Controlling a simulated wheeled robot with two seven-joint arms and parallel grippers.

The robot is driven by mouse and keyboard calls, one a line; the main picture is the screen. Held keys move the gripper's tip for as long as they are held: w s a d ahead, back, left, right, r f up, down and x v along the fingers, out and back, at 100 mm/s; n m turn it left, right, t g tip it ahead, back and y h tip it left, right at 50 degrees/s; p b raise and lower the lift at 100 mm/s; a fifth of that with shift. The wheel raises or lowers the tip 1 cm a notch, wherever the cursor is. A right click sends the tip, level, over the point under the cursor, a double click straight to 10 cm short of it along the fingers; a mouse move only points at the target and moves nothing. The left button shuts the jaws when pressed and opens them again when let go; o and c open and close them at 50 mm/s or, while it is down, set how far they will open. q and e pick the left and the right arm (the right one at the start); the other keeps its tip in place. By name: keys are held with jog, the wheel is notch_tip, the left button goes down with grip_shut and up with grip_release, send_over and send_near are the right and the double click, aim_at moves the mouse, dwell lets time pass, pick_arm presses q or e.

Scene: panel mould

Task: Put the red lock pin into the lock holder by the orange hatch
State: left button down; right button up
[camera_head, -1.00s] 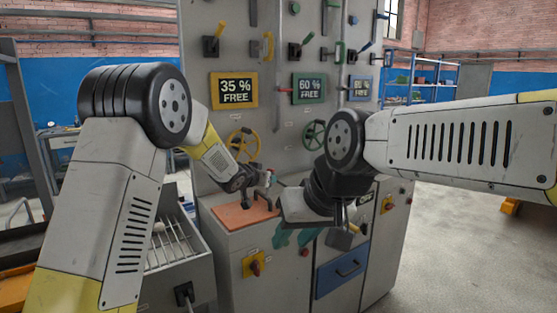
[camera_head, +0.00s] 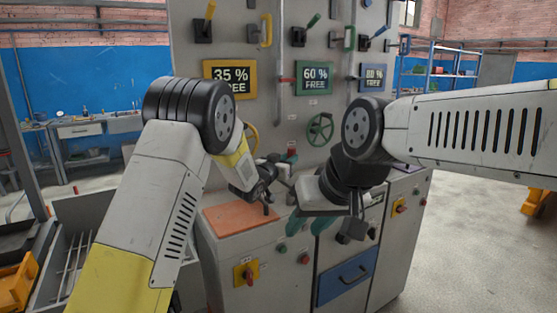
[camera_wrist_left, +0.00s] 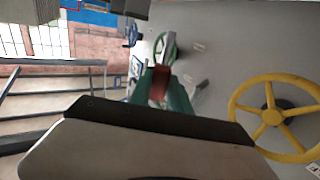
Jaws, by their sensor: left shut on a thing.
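The red lock pin (camera_head: 292,146) is small in the head view, held at the tips of my left gripper (camera_head: 291,157) above the counter, in front of the panel. In the left wrist view the pin (camera_wrist_left: 158,82) sits between the green fingers of this gripper (camera_wrist_left: 160,95). The orange hatch (camera_head: 238,218) lies flat on the counter, below and left of the pin. I cannot make out the lock holder clearly. My right gripper (camera_head: 307,223) points down in front of the counter, its green fingers apart with nothing seen between them.
A green handwheel (camera_head: 320,129) and a yellow handwheel (camera_wrist_left: 276,117) are on the upright panel. My right forearm crosses close in front of the panel. A blue drawer (camera_head: 343,277) and a yellow switch plate (camera_head: 246,272) are on the cabinet front.

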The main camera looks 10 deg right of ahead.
pick_arm(q)
jog(key=shift+f, duration=2.9)
jog(key=shift+f, duration=2.2)
jog(key=shift+r, duration=0.1)
jog(key=shift+r, duration=1.75)
jog(key=shift+f, duration=1.2)
